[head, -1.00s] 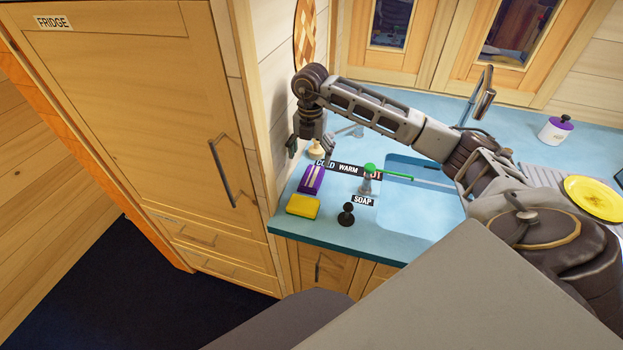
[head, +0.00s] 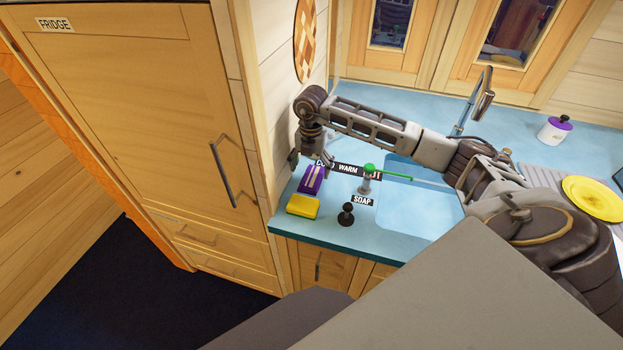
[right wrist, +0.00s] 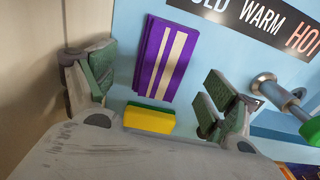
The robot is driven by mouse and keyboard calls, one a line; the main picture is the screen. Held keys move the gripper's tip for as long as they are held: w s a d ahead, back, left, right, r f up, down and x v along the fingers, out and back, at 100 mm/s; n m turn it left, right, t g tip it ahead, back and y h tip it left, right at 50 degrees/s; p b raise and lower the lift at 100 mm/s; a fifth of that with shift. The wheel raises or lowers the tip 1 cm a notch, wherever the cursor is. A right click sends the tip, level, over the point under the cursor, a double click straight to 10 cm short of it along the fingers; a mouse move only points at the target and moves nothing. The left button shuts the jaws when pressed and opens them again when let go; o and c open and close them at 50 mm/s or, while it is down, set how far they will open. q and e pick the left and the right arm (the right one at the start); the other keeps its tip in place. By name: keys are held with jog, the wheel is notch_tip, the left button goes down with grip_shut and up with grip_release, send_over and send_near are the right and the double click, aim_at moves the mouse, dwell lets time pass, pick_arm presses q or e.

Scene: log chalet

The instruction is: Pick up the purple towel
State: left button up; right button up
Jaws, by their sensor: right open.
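The purple towel (head: 312,180), folded with two pale stripes, lies flat on the blue counter near its left end. In the right wrist view the towel (right wrist: 160,58) shows beyond and between the open fingers. My right gripper (head: 313,165) points down over the far end of the towel, open and empty. Its green-padded fingers stand apart to either side in the right wrist view (right wrist: 160,95), and I see no contact with the towel. My left gripper is not in view.
A yellow and green sponge (head: 302,207) lies just in front of the towel. A black soap pump (head: 347,214) and a green-handled tap lever (head: 370,172) stand to the right, beside the sink (head: 425,205). The wooden wall and fridge (head: 130,110) close off the left.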

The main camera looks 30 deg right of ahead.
aim_at(312, 175)
jog(key=shift+d+f+p, duration=0.1)
jog(key=shift+f+p, duration=0.25)
jog(key=shift+f, duration=1.6)
jog(key=shift+c, duration=0.4)
jog(key=c, duration=0.7)
